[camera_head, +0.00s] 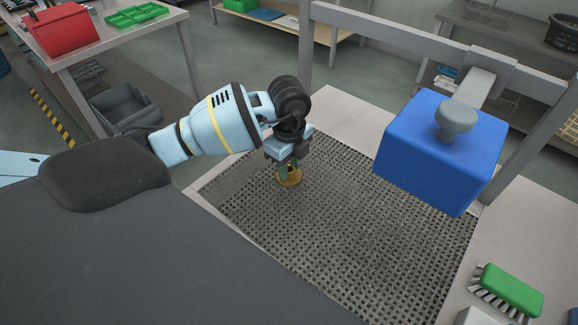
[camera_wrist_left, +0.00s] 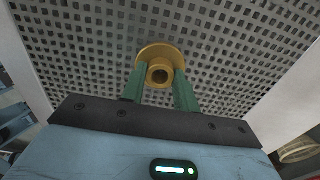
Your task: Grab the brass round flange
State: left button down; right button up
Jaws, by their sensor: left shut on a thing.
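The brass round flange (camera_head: 290,180) is on or just above the perforated metal grate (camera_head: 390,240), near its far left part in the head view. It also shows in the left wrist view (camera_wrist_left: 161,54) as a gold disc with a raised hub and a central hole. My left gripper (camera_head: 287,170) points down at it. In the left wrist view, its green fingers (camera_wrist_left: 160,84) are shut on the hub from both sides. I cannot tell whether the flange touches the grate. My right gripper is not in view.
A blue box-shaped block (camera_head: 440,150) hangs from a grey frame over the grate's right side. A green brush (camera_head: 511,290) lies on the right rim. A red toolbox (camera_head: 62,30) and green tray (camera_head: 137,15) stand on a table at the upper left. The grate's middle is clear.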

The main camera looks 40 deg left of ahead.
aim_at(289, 171)
pick_arm(q)
jog(key=shift+r, duration=0.5)
jog(key=r, duration=0.2)
jog(key=shift+s+d+r, duration=0.25)
jog(key=shift+s+r, duration=0.05)
jog(key=shift+r, duration=0.05)
jog(key=s+d, duration=0.3)
jog(key=s, duration=0.1)
jog(key=s+d+r, duration=0.1)
jog(key=s+d, duration=0.2)
jog(key=s, duration=0.1)
jog(key=s+d, duration=0.2)
jog(key=s, duration=0.2)
jog(key=shift+s+d+r+p, duration=0.15)
jog(key=shift+d+p, duration=0.2)
jog(key=shift+d, duration=0.05)
jog(key=shift+s, duration=0.1)
